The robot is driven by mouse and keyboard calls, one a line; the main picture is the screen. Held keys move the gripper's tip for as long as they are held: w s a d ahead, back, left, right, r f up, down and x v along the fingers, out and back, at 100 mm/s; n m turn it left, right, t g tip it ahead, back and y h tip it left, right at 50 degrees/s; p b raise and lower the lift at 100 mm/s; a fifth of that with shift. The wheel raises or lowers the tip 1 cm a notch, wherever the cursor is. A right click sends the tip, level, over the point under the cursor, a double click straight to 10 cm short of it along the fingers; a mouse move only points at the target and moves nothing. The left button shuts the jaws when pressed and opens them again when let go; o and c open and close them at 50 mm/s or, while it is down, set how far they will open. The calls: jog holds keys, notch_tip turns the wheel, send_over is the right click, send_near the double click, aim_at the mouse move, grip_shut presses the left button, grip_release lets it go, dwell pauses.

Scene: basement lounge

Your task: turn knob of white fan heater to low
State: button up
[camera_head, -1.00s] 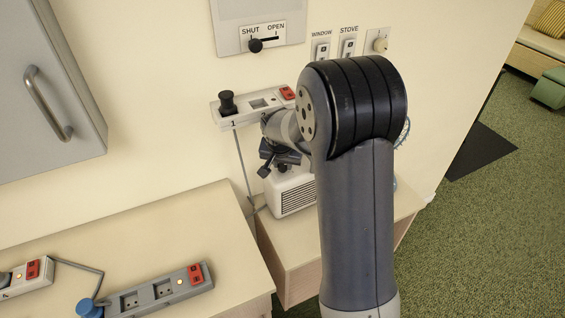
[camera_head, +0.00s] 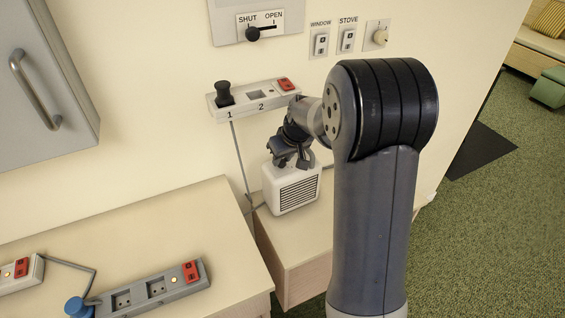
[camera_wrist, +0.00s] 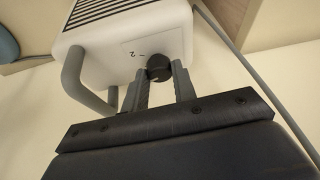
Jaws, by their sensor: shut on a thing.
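The white fan heater (camera_head: 291,188) stands on the low wooden surface by the wall, its dark grille facing front right. In the wrist view the heater (camera_wrist: 108,50) shows its control face with a "2" mark and a grey handle (camera_wrist: 78,75). The black knob (camera_wrist: 158,67) sits between my fingertips. My gripper (camera_wrist: 160,75) is shut on the knob, one finger on each side. In the head view my gripper (camera_head: 291,160) is at the heater's top. The knob's pointer and most of its markings are hidden or too small to tell.
A wall socket strip (camera_head: 255,97) with a black plug and red switch is just above the heater. A grey cord (camera_head: 238,160) hangs from it. A counter (camera_head: 150,235) with another power strip (camera_head: 155,290) lies at left. Green carpet (camera_head: 480,215) is open at right.

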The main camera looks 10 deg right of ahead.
jog(key=shift+d+n+y+b, duration=0.1)
jog(key=shift+n+y+b, duration=0.4)
jog(key=shift+n+b, duration=0.6)
jog(key=shift+n+g, duration=0.3)
jog(key=shift+n, duration=0.1)
jog(key=o, duration=1)
jog(key=v, duration=1)
jog(key=shift+r, duration=0.4)
jog(key=shift+d, duration=0.1)
jog(key=x, duration=1.1)
jog(key=shift+s, duration=0.1)
jog(key=shift+r+m+p, duration=0.1)
jog(key=shift+m+p, duration=0.2)
jog(key=shift+p, duration=0.1)
